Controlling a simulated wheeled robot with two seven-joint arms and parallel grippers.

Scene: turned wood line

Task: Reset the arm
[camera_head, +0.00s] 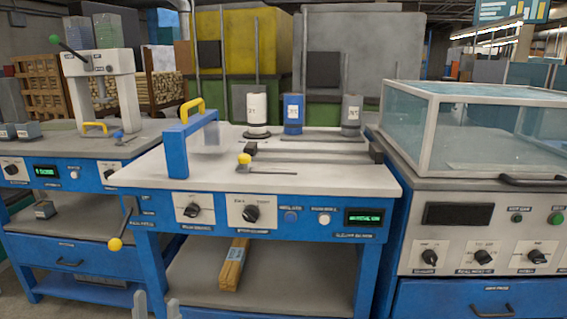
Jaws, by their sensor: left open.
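The middle blue workbench (350,182) has a blue arm-like bracket (177,150) at its left, topped by a yellow handle (192,107). A yellow ball knob (244,158) sits by a dark rail on the top. A lever with a yellow ball (115,244) hangs down at the bench's left front. Which of these is the task's arm I cannot tell. My left gripper (156,309) is open and empty at the bottom edge, below the bench top; only its fingertips show. My right gripper is out of view.
White (257,108), blue (293,113) and grey (351,115) canisters stand at the back of the middle bench. Wooden strips (233,265) lie on its lower shelf. A glass-covered machine (480,130) stands at right. The front bench top is mostly clear.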

